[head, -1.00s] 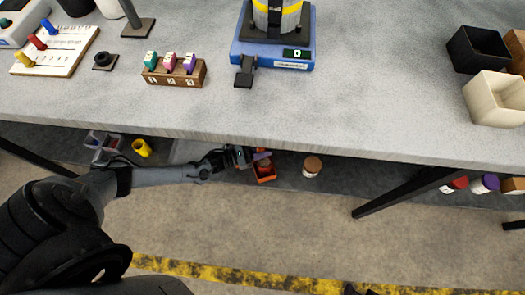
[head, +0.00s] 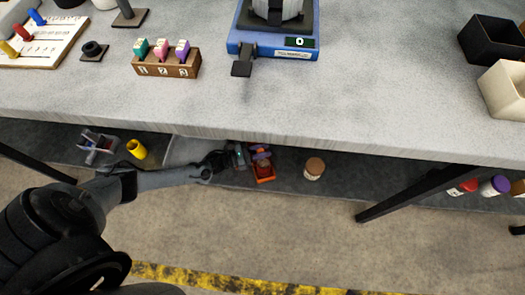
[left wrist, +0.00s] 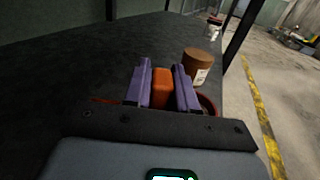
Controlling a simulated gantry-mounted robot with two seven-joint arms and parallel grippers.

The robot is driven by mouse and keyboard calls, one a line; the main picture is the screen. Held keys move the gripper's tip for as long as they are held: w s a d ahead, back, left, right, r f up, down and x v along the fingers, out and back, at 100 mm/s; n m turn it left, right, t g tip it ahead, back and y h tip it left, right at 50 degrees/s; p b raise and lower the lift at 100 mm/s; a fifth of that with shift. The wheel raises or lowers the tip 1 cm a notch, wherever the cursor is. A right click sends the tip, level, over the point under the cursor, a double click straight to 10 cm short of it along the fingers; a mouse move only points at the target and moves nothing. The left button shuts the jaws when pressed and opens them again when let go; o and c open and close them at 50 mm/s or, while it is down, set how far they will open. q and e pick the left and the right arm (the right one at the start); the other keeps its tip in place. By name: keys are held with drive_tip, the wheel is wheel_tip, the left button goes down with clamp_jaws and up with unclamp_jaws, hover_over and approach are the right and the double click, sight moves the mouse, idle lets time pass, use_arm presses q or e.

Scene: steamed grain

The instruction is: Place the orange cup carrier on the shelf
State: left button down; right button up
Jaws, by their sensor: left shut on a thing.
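The orange cup carrier (head: 264,174) is at the shelf (head: 225,174) under the table, at its front part. My left gripper (head: 260,152) is over the carrier, reaching in from the left below the tabletop. In the left wrist view the purple fingers (left wrist: 162,88) are shut on an upright orange part of the carrier (left wrist: 162,90). A reddish rim of something round shows behind the right finger. The carrier's underside is hidden, so I cannot tell whether it touches the shelf. My right gripper is not in view.
A brown-lidded jar (head: 314,168) stands on the shelf just right of the carrier; it also shows in the left wrist view (left wrist: 197,66). A yellow cup (head: 136,149) and a grey holder (head: 96,146) stand on the left. The tabletop edge (head: 300,150) overhangs the shelf. A dark table leg (head: 415,194) slants at the right.

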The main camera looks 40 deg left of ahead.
use_arm(q)
drive_tip(key=shift+f, duration=0.15)
drive_tip(key=c, duration=0.9)
unclamp_jaws()
drive_tip(key=shift+r, duration=0.3)
drive_tip(key=p+v, duration=0.3)
drive_tip(key=v, duration=0.7)
drive_tip(key=shift+s+a+f+p, duration=0.1)
drive_tip(key=shift+s+f+p, duration=0.1)
drive_tip(key=shift+p, duration=0.1)
drive_tip(key=shift+v, duration=0.8)
